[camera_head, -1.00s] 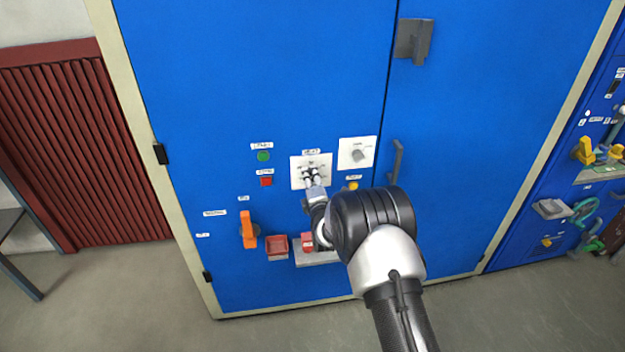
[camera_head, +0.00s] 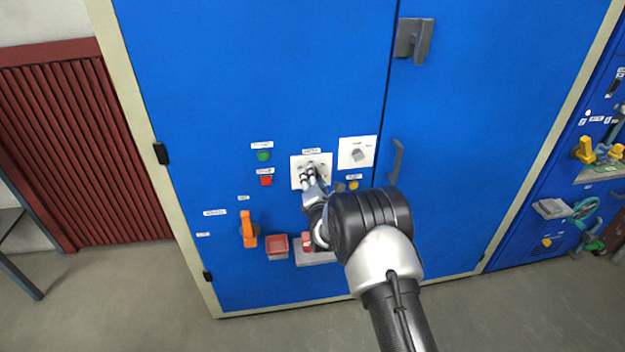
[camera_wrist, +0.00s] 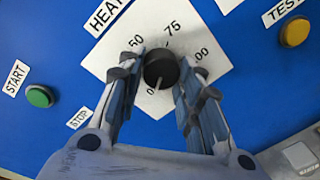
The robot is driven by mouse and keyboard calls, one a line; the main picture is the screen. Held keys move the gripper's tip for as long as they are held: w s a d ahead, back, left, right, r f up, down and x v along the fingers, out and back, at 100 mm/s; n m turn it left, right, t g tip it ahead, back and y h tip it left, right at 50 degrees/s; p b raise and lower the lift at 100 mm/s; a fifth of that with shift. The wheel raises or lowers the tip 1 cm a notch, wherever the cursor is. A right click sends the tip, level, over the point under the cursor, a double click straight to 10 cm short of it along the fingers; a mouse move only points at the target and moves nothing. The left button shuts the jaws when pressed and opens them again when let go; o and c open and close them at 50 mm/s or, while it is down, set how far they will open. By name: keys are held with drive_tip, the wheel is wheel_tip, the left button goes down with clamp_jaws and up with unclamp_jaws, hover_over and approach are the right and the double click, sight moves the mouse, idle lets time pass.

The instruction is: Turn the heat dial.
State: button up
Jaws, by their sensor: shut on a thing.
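The heat dial (camera_wrist: 160,68) is a round black knob on a white plate (camera_wrist: 225,52) marked 0, 50, 75 and 100. Its pale pointer line faces down toward the 0 mark. My gripper (camera_wrist: 160,70) has one finger on each side of the dial and is shut on it. In the head view the white heat plate (camera_head: 297,172) is on the blue cabinet, and my gripper (camera_head: 312,172) reaches it from below, hiding most of the dial.
A green START button (camera_wrist: 39,96) is left of the plate, with a red button (camera_head: 266,180) below it in the head view. A yellow TEST button (camera_wrist: 294,33) is to the right.

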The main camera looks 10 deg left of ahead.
drive_tip(key=shift+r, duration=0.15)
drive_tip(key=o, duration=1.1)
drive_tip(key=shift+c, duration=0.2)
drive_tip(key=shift+s, duration=0.1)
drive_tip(key=v, duration=1.1)
drive_tip(key=shift+s, duration=0.35)
drive_tip(key=shift+d, duration=0.1)
